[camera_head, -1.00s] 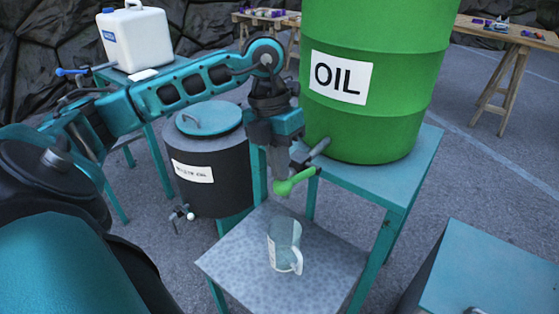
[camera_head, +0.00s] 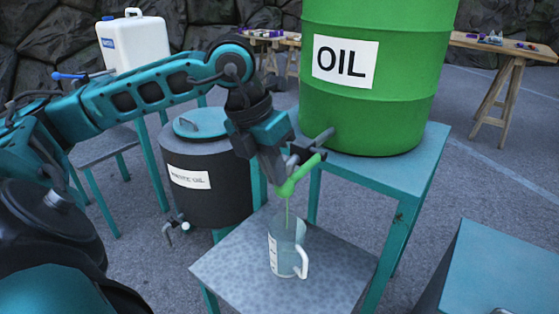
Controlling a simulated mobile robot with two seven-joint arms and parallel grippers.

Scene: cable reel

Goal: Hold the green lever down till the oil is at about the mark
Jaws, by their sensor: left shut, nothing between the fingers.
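The green lever (camera_head: 302,174) sits on the tap of the green oil drum (camera_head: 385,110), which stands on a teal table. My left gripper (camera_head: 282,188) is shut and empty, its fingertips at the lever's lower left end, seemingly touching it. A thin green stream falls from the tap into the clear measuring jug (camera_head: 284,247) below. The jug stands upright on a grey-topped low stand (camera_head: 225,268), its white handle to the right. Scale marks show on its left side. The oil level inside is too faint to tell. My right gripper is not in view.
A dark waste oil drum (camera_head: 207,178) with its own tap stands left of the stand. A white canister (camera_head: 135,40) with a blue tap is at the back left. A teal block (camera_head: 497,265) is at the front right. Wooden tables stand behind.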

